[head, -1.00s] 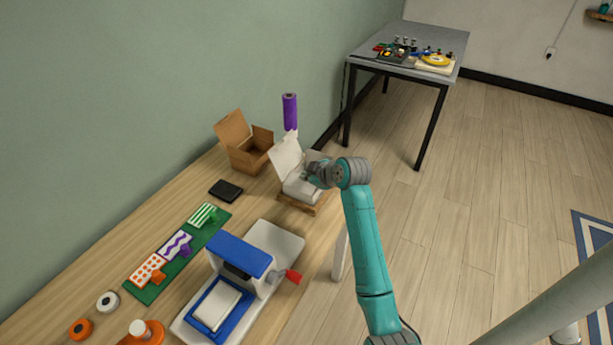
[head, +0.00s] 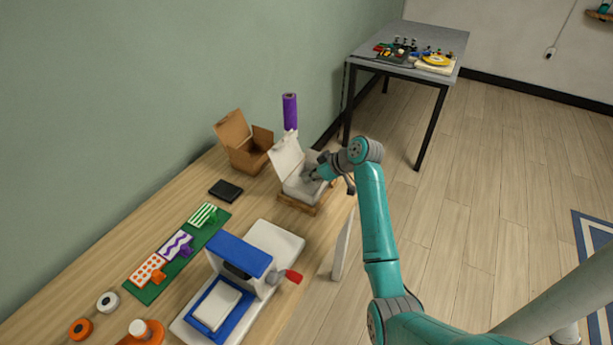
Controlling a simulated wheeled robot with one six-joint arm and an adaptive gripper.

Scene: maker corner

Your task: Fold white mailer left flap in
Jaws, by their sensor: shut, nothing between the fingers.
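The white mailer (head: 288,157) is a small box at the far end of the wooden bench. It sits on a low wooden stand (head: 297,205). Its large panel stands up at the left and back. The other flaps are small and partly hidden by my gripper, so I cannot tell how the left flap lies. My gripper (head: 309,176) is shut and holds nothing. It is low at the mailer's opening, over or inside it; I cannot tell whether it touches a wall or flap.
An open brown box (head: 245,146) stands left of the mailer, with a purple roll (head: 290,112) behind. A black flat item (head: 226,190), a green mat (head: 148,291) with stamps and a blue press (head: 240,254) occupy the nearer bench. A grey table (head: 441,41) stands farther back.

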